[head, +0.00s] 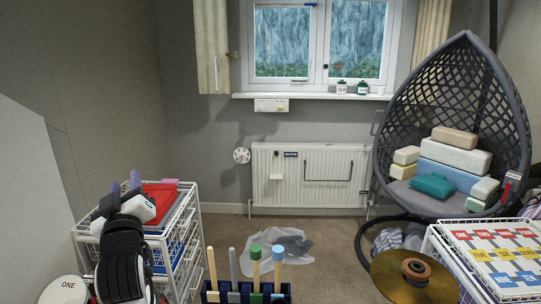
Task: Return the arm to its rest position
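My arm (124,262) shows at the lower left, black and white, reaching forward from the bottom edge. My gripper (125,184) is at its far end, over the near left part of a white wire drawer unit (192,245). Its two greyish-purple fingers point up and away and stand apart. I see nothing held between them. The arm hides part of the unit's top. I cannot tell whether the gripper touches anything there.
A red item (160,198) lies on the unit. A rack of upright mallets (245,294) and a crumpled clear bag (280,256) are on the floor. A gold disc (413,281) and a rack with number cards (463,247) are right. A hanging chair (388,120) holds boxes.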

